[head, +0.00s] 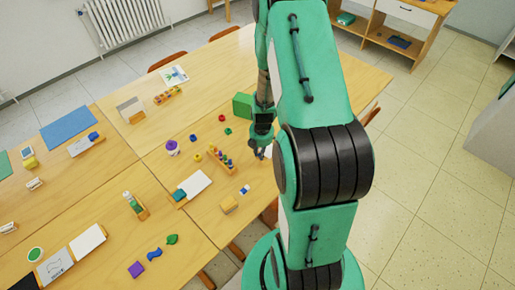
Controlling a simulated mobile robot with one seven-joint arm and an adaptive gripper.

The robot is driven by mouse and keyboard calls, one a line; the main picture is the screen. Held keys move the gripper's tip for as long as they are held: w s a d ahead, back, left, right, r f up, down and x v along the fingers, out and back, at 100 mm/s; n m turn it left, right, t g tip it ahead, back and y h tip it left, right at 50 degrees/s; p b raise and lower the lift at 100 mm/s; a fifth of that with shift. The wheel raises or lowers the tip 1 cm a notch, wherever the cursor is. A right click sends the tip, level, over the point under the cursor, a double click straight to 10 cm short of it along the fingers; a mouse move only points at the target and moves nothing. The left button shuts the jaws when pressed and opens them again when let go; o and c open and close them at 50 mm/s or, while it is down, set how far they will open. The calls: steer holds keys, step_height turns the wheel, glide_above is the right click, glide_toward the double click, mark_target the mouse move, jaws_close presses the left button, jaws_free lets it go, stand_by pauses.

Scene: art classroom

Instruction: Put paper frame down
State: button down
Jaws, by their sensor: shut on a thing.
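My gripper (261,152) hangs over the right part of the wooden tables, just right of a wooden peg stand with coloured pegs (222,161). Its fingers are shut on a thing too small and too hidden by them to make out. I cannot pick out for certain which thing is the paper frame. A wooden holder with a pale sheet (130,108) stands at the back left of the tables. My arm hides part of the table's right side.
A green box (242,105) stands behind my gripper. A white sheet (195,184), a purple roll (172,148) and a wooden block (229,204) lie to the left. Bare table (215,75) shows at the back. Chairs (167,61) stand along the edges.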

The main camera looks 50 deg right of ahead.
steer(key=w+d, duration=0.2)
steer(key=w, duration=0.1)
steer(key=w+d, duration=0.1)
steer(key=w, duration=0.1)
steer(key=shift+w+d+f, duration=0.25)
steer(key=shift+d+f, duration=0.1)
steer(key=shift+f+b, duration=0.5)
steer(key=shift+f, duration=1.2)
steer(key=shift+f, duration=0.2)
steer(key=c, duration=1.7)
jaws_free()
steer(key=shift+o, duration=0.2)
steer(key=shift+r, duration=0.15)
step_height(320, 180, up, 12)
steer(key=p, duration=0.1)
steer(key=shift+s+a+p, duration=0.2)
steer(key=shift+s+p, duration=0.15)
steer(key=shift+s, duration=0.1)
